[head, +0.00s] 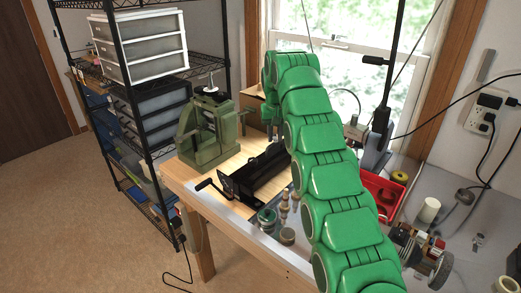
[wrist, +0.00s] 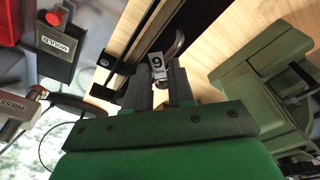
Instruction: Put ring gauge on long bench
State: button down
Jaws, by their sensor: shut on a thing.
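In the wrist view my gripper (wrist: 157,88) is shut on a small metal piece with a white tag marked 9, which I take to be the ring gauge (wrist: 157,66). Its lower part is hidden between the fingers. Beyond it are a dark tool and a wooden bench top (wrist: 215,40). In the head view my green arm reaches over the wooden-topped bench (head: 178,172), and the gripper and gauge are hidden behind it. I cannot tell whether the gauge touches anything beneath it.
On the bench stand a green press (head: 208,135), a black tool with a crank (head: 256,175) and small pots (head: 267,220). A red bin (head: 383,190) is right of my arm. A black wire shelf (head: 140,110) stands left. Floor at left is clear.

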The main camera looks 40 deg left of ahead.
jog(key=shift+n, duration=0.3)
jog(key=s+a, duration=0.3)
jog(key=shift+s+f, duration=0.1)
jog(key=shift+f, duration=0.05)
jog(key=s+a+f+n, duration=0.3)
jog(key=s+a+f, duration=0.4)
jog(key=s+a, duration=0.35)
jog(key=shift+n+g, duration=0.3)
jog(key=shift+s+d+f, duration=0.1)
jog(key=shift+d+f, duration=0.05)
jog(key=shift+f, duration=1.25)
jog(key=shift+w+d+f, duration=0.1)
jog(key=shift+d+f, duration=0.05)
jog(key=shift+f, duration=1.2)
jog(key=shift+s+d+f, duration=0.1)
jog(key=shift+d+f, duration=0.05)
jog(key=shift+f, duration=1.25)
jog(key=c, duration=1)
grip_release()
jog(key=shift+f, duration=0.1)
jog(key=shift+o, duration=0.2)
notch_tip(320, 180, up, 12)
jog(key=d, duration=0.1)
jog(key=shift+s+d, duration=0.3)
jog(key=shift+s, duration=0.05)
